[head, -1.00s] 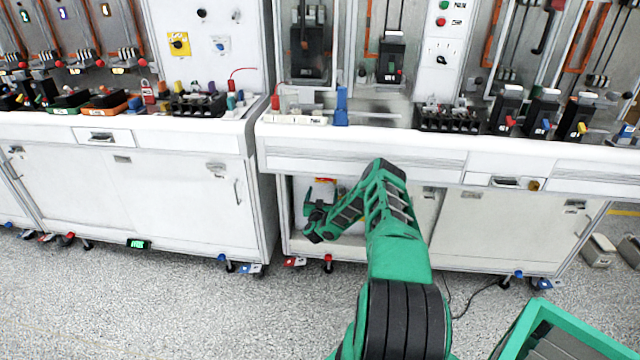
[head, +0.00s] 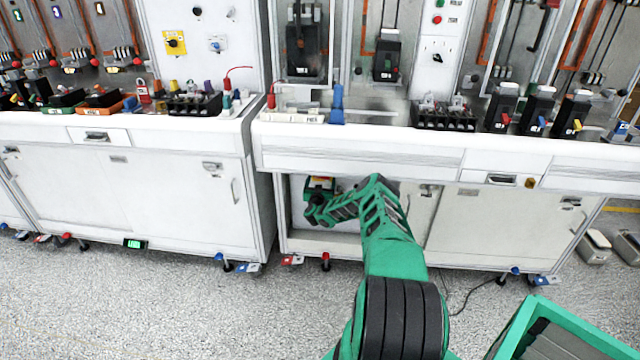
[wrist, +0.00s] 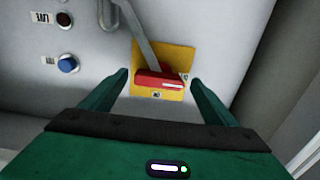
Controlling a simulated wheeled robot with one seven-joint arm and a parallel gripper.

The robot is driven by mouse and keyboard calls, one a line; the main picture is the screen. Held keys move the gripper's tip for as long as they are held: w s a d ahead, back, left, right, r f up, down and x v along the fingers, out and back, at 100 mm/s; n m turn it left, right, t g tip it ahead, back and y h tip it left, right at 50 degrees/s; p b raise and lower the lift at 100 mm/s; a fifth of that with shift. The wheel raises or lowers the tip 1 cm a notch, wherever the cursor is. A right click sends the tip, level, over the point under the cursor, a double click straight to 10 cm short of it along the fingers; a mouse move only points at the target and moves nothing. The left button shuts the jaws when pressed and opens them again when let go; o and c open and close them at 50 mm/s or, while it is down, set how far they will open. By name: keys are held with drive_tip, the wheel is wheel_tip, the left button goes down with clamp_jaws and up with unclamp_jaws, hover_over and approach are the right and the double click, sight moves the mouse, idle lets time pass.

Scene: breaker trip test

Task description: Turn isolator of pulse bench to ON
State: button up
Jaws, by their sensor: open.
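The isolator's red handle (wrist: 160,83) sits on a yellow plate (wrist: 176,59) in the wrist view. The handle lies roughly crosswise in that picture; the small markings on the plate are too blurred to read. My gripper (wrist: 158,82) is open, with one finger on each side of the handle and a gap to each. In the head view the red and yellow isolator (head: 320,182) shows in the open compartment under the middle bench. My gripper (head: 314,208) is in that opening just below it and partly hides it.
A grey bar (wrist: 139,32) runs down to the handle. A blue button (wrist: 67,64) and a dark red lamp (wrist: 64,19) are on the panel to the left. A closed cabinet door (head: 473,230) is right of the opening. Another yellow-plated switch (head: 174,42) is on the left bench.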

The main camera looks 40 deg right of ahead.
drive_tip(key=shift+c, duration=0.7)
drive_tip(key=c, duration=0.9)
